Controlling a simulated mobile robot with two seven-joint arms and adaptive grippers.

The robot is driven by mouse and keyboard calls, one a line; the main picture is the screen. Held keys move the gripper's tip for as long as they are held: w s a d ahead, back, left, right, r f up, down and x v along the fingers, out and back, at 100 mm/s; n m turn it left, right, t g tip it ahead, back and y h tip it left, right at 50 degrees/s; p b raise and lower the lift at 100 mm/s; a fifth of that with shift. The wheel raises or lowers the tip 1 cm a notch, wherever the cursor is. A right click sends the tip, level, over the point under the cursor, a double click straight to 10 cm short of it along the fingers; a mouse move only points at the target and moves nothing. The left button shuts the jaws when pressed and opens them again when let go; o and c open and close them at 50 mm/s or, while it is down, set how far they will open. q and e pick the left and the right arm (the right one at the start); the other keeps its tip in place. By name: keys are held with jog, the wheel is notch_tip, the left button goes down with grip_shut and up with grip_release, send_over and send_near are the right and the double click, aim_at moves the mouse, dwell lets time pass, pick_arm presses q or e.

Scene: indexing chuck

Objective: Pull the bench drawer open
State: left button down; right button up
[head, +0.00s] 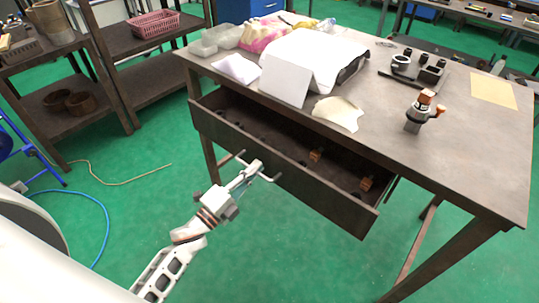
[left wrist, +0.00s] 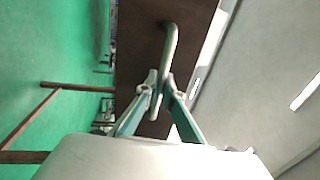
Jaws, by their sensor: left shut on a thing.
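The bench drawer (head: 335,193) is a long dark drawer under the bench top, and it stands partly pulled out, its inside showing from above. Several small brown and dark pieces lie in it. A grey bar handle (head: 268,178) is on its front. My left gripper (head: 255,168) is at the handle and shut on it. In the left wrist view the fingers of my left gripper (left wrist: 158,92) close around the handle bar (left wrist: 170,48), with the dark drawer front (left wrist: 137,50) behind. My right gripper is not in view.
The bench top (head: 455,150) carries white paper (head: 288,80), a grey clamp-like fixture (head: 418,68) and an orange-topped tool (head: 423,108). A shelf rack (head: 140,65) stands at the left. A blue hose (head: 95,205) lies on the green floor, which is open before the drawer.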

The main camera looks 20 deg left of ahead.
pick_arm(q)
jog(key=r+v, duration=0.2)
jog(key=v, duration=1.2)
jog(key=shift+s+r, duration=0.35)
jog(key=shift+s, duration=0.1)
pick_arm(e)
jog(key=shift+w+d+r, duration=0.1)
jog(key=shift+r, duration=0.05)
pick_arm(q)
jog(key=shift+a, duration=0.15)
jog(key=c, duration=2.2)
grip_release()
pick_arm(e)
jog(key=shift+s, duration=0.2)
